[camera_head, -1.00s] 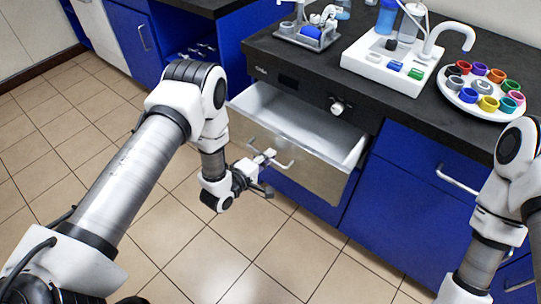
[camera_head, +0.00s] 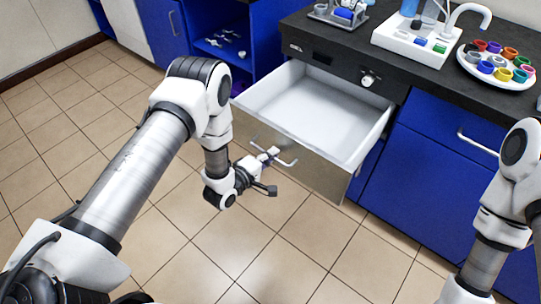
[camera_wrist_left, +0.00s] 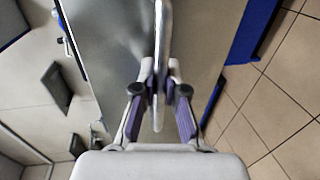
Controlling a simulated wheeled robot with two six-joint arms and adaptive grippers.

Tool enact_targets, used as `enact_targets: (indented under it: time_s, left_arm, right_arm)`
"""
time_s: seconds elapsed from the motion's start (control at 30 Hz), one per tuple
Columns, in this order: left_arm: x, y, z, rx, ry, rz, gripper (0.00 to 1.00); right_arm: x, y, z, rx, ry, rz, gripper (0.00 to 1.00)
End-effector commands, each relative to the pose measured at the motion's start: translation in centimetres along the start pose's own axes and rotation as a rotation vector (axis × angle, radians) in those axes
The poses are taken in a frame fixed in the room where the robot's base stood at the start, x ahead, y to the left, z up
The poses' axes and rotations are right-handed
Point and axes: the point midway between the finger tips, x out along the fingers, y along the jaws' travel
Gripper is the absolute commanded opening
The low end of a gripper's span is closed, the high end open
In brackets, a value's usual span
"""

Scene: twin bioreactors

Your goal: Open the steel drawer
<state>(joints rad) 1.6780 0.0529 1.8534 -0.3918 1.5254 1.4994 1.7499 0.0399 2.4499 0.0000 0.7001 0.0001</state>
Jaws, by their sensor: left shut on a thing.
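The steel drawer (camera_head: 310,169) is pulled well out of the dark-topped counter in the head view. Its white interior (camera_head: 318,112) looks empty. A bar handle (camera_head: 286,161) runs along its steel front. My left gripper (camera_head: 268,158) is at the handle. In the left wrist view, the fingers of my left gripper (camera_wrist_left: 160,85) are closed around the handle bar (camera_wrist_left: 161,40), with the steel front behind it. My right arm shows at the right edge of the head view, but its gripper is out of view.
A black countertop (camera_head: 400,60) carries a white device (camera_head: 410,42) and a round tray of coloured cups (camera_head: 470,70). A control knob (camera_head: 367,79) sits above the drawer. Blue cabinets (camera_head: 430,165) stand to the right. The tiled floor (camera_head: 300,260) before the drawer is clear.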

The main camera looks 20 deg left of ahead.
Motion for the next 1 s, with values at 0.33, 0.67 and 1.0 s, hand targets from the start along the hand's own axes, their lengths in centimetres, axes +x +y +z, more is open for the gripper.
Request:
enact_targets:
  time_s: [0.33,0.67,1.0]
  left_arm:
    - [0.0,0.0,0.0,0.0,-0.001,-0.001,0.37]
    - [-0.8,-0.1,-0.1,-0.001,0.001,-0.003,0.37]
    - [-8.7,-0.1,-0.1,-0.004,0.003,-0.004,0.37]
  right_arm:
    - [0.0,0.0,0.0,0.0,0.0,0.0,0.4]
    - [0.0,0.0,0.0,0.0,0.0,0.0,0.4]
    - [0.0,0.0,0.0,0.0,0.0,0.0,0.4]
